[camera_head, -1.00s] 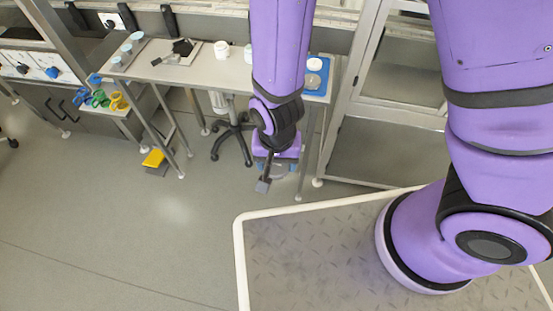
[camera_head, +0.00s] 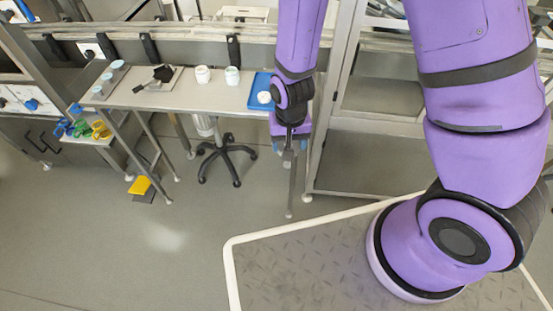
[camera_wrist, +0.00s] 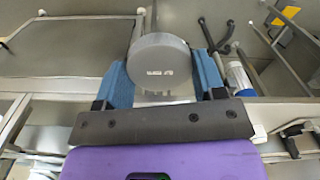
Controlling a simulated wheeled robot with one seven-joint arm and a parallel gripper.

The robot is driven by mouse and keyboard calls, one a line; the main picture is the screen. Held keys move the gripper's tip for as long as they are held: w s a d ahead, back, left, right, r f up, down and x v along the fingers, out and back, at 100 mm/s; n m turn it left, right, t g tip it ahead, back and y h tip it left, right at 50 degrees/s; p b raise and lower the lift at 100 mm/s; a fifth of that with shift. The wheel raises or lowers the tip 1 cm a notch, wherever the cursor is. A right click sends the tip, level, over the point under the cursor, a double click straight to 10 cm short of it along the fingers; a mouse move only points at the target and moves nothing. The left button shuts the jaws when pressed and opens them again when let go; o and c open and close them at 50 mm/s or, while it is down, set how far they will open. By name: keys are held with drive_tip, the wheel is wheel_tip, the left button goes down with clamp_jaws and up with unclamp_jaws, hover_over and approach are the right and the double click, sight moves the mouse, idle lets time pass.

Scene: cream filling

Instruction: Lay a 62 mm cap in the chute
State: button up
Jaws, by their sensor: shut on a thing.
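The print is too small to read surely. My gripper (camera_head: 288,146) hangs below my forearm in the head view, in front of the table's right end and below tabletop height. The cap is hard to make out there. I cannot make out the chute in either view.
A metal table (camera_head: 185,98) bears two white jars (camera_head: 203,75) (camera_head: 232,77), a blue tray (camera_head: 256,101) and a dark tool (camera_head: 160,74). A stool (camera_head: 225,150) stands beneath.

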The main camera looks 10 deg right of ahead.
drive_tip(key=w+d+f+n, duration=0.1)
drive_tip(key=w+d, duration=1.5)
drive_tip(key=w, duration=0.3)
drive_tip(key=shift+f+n, duration=0.3)
